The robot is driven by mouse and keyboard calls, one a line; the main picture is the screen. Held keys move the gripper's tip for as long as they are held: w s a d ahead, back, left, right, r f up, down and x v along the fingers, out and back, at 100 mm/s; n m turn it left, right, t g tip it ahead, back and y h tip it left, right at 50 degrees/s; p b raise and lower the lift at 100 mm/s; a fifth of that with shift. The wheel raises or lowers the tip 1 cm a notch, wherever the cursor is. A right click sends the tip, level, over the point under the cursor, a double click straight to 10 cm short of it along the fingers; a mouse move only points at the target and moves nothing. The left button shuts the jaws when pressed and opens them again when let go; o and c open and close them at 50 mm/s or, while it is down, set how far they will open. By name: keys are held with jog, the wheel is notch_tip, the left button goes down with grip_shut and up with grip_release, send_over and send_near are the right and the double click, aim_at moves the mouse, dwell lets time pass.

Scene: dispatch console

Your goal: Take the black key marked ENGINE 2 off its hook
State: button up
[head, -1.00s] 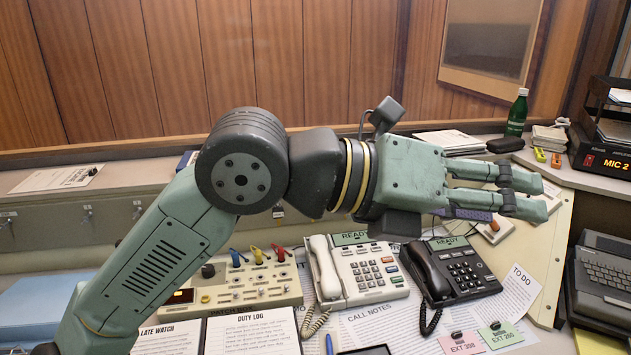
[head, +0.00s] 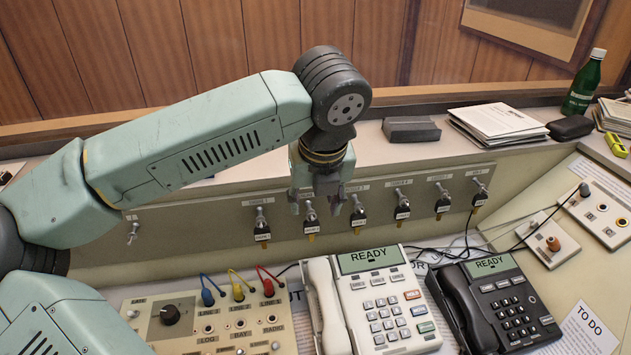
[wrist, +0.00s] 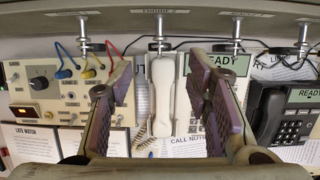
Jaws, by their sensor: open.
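A row of black keys hangs on metal hooks along the grey rail (head: 215,212) in the head view. The key second from the left (head: 310,223) hangs by my gripper; its tag is too small to read. In the wrist view the label over the middle hook (wrist: 159,33) appears to read ENGINE 2. My gripper (head: 316,207) points down, open and empty. In the wrist view its fingers (wrist: 160,82) stand apart, with that hook roughly centred between and beyond them. Contact with the key cannot be told. The hook is partly hidden by my gripper in the head view.
Neighbouring keys (head: 262,230) and (head: 357,215) hang close on both sides. Below stand a patch panel (head: 170,312) with coloured cables, a white phone (head: 385,300) and a black phone (head: 500,300). The ledge above holds a dark block (head: 411,130) and papers (head: 498,122).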

aim_at(313, 220)
jog(key=shift+f, duration=0.6)
jog(key=b+x, duration=0.4)
jog(key=x, duration=0.2)
jog(key=shift+b+x, duration=0.9)
jog(key=shift+b, duration=0.25)
jog(key=shift+r, duration=0.1)
jog(key=shift+c, duration=0.4)
jog(key=c, duration=0.9)
